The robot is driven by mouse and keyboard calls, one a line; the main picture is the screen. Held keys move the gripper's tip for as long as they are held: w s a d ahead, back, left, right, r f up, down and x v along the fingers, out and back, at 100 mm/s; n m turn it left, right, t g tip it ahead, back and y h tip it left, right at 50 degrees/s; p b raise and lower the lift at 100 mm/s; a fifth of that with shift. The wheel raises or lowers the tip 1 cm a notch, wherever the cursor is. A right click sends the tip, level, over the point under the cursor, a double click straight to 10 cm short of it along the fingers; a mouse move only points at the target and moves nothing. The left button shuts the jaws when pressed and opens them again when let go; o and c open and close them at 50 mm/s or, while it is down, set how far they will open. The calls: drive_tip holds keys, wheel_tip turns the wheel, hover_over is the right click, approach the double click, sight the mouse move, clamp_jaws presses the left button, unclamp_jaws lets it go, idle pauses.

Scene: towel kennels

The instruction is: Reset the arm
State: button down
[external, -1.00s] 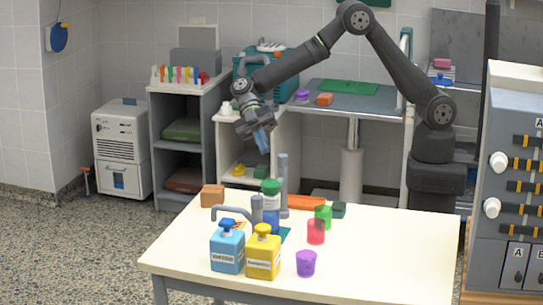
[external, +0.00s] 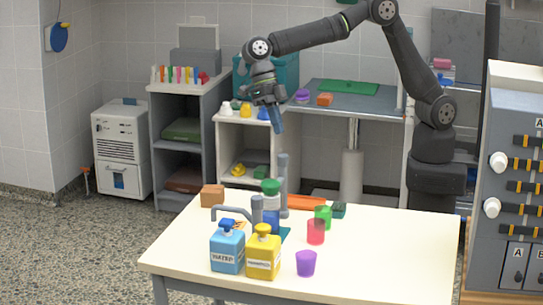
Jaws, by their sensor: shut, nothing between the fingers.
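My gripper (external: 277,127) hangs from the arm above the back of the cream table (external: 390,252), fingers pointing down. Its blue fingers are shut with nothing between them. It is clear of everything on the table, above a grey upright post (external: 283,185). The arm is raised, with its upper links reaching left from the base at the back right.
On the table stand a blue bottle (external: 227,250), a yellow bottle (external: 263,256), a green-capped bottle (external: 270,187), a purple cup (external: 306,263), a red cup (external: 315,232), a green cup (external: 323,216) and a brown block (external: 212,196). The table's right side is clear.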

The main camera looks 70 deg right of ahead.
drive_tip(key=shift+s+a+r+n+t+h, duration=0.1)
drive_tip(key=shift+s+r+n+t+h, duration=0.2)
drive_tip(key=shift+r+n, duration=0.55)
drive_tip(key=shift+s+a+r+n+t+h, duration=0.1)
drive_tip(key=shift+r+n+t+h, duration=0.2)
drive_tip(key=shift+r+n+t, duration=0.5)
drive_tip(key=shift+s+r+n+h, duration=0.15)
drive_tip(key=shift+r+n+h, duration=0.15)
drive_tip(key=shift+r+n, duration=0.6)
drive_tip(key=shift+f+n, duration=0.25)
drive_tip(key=shift+f, duration=0.05)
